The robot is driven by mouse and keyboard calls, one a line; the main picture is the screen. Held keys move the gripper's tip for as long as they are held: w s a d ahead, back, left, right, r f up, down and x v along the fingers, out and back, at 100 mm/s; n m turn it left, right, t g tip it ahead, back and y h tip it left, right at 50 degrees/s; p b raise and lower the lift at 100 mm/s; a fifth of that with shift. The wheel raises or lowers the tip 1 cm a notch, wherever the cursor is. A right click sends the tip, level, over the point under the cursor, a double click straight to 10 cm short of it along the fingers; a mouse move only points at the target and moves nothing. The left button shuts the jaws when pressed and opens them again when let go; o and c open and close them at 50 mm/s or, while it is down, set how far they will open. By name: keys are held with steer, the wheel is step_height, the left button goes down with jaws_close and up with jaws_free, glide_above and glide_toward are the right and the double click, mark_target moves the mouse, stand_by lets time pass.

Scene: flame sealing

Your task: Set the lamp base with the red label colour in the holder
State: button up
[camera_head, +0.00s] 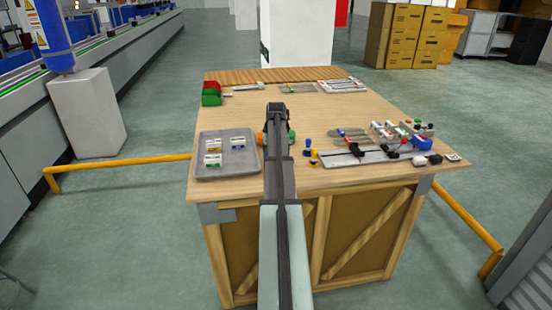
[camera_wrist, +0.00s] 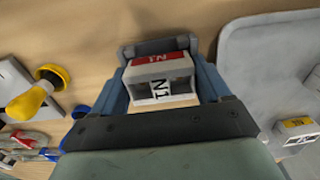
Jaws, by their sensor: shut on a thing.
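My gripper (camera_head: 277,118) is over the work table, right of the grey tray. The head view hides this base behind my arm. Whether it touches the table is unclear. Other lamp bases lie in the tray: yellow-labelled (camera_head: 213,144), blue-labelled (camera_head: 238,143) and green-labelled (camera_head: 213,160). A long grey fixture with black clamps (camera_head: 360,158) lies at the right; I cannot tell whether it is the holder.
The tray (camera_head: 203,174) is at the table's left. Red and green bins (camera_head: 211,93) and more trays (camera_head: 341,86) stand at the back. Small blue and yellow pieces (camera_head: 310,154) stand between my gripper and the fixture. The table's middle is mostly clear.

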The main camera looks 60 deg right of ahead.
steer(key=shift+s+a+f, duration=0.1)
steer(key=shift+a+f, duration=0.05)
steer(key=shift+f, duration=0.3)
steer(key=o, duration=0.8)
steer(key=shift+o, duration=1.1)
steer(key=shift+r, duration=0.15)
step_height(320, 180, up, 14)
steer(key=shift+r, duration=0.2)
